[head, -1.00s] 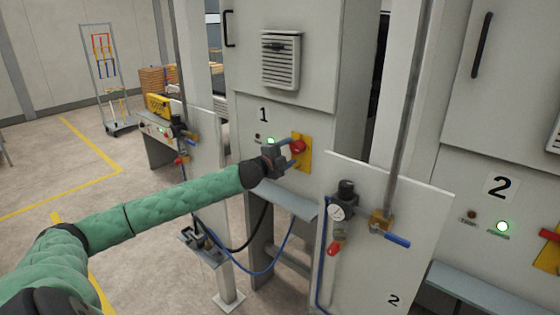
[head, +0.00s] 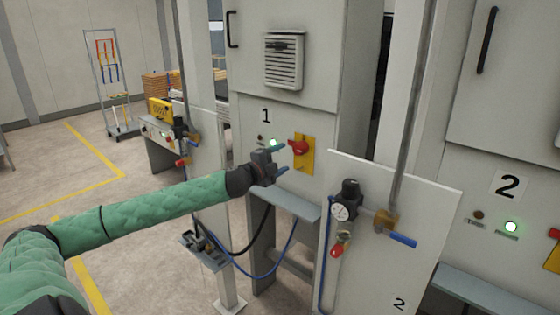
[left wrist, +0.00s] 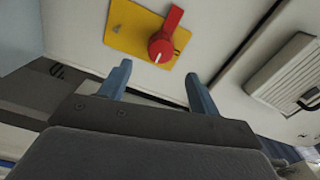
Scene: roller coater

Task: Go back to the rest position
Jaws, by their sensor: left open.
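My left gripper (head: 279,158) is open and empty in front of cabinet 1 (head: 290,95), with its arm stretched out from the left. Its two blue fingers also show apart in the left wrist view (left wrist: 158,88). The red rotary switch (head: 299,148) sits on a yellow plate (head: 308,165) just beyond the fingertips. In the left wrist view the red switch (left wrist: 163,45) stands clear of both fingers. My right gripper is not in view.
A panel marked 2 (head: 425,215) with a gauge (head: 341,211) and blue-handled valve (head: 403,240) stands right of the gripper. A grey shelf (head: 285,203) juts out below it. Open floor (head: 60,190) lies left.

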